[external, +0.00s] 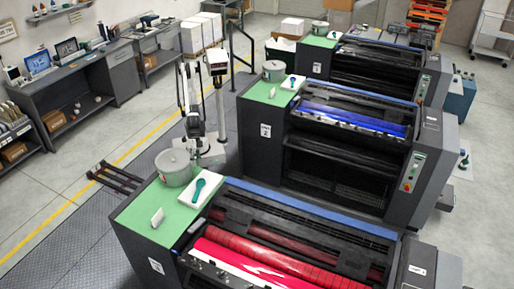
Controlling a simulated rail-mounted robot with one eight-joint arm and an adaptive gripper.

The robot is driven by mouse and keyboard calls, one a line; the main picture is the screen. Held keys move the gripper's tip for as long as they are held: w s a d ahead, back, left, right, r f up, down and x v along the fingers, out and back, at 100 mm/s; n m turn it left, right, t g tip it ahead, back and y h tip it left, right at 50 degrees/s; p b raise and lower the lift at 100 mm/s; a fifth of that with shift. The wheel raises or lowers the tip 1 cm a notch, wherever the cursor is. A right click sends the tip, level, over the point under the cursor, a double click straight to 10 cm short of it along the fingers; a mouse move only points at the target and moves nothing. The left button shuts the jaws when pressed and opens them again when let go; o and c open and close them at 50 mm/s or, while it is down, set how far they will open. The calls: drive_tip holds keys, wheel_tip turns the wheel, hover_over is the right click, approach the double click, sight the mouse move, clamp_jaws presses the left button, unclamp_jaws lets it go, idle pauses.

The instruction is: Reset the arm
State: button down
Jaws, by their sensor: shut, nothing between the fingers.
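My arm stands upright and folded beside the ink units, behind the pot on the nearest unit's green top (132,215). My gripper (194,130) is small in the view, at the low end of the arm, and it is shut and empty. It appears apart from the nearby surfaces, though its fingers are hard to make out.
Two more units stand behind. A workbench (85,75) lines the left wall; the floor between has a yellow line (140,144).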

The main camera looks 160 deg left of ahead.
drive_tip(key=s+a+f+m+b, duration=0.1)
drive_tip(key=s+a+f+m, duration=0.1)
drive_tip(key=s+f+m, duration=0.2)
drive_tip(key=s+a+f+m+t+y+b, duration=0.1)
drive_tip(key=s+a+f+m, duration=0.2)
drive_tip(key=s+f, duration=0.7)
drive_tip(key=s+m, duration=0.2)
drive_tip(key=s, duration=0.6)
drive_tip(key=shift+s+a+f, duration=0.15)
drive_tip(key=shift+a+f, duration=0.15)
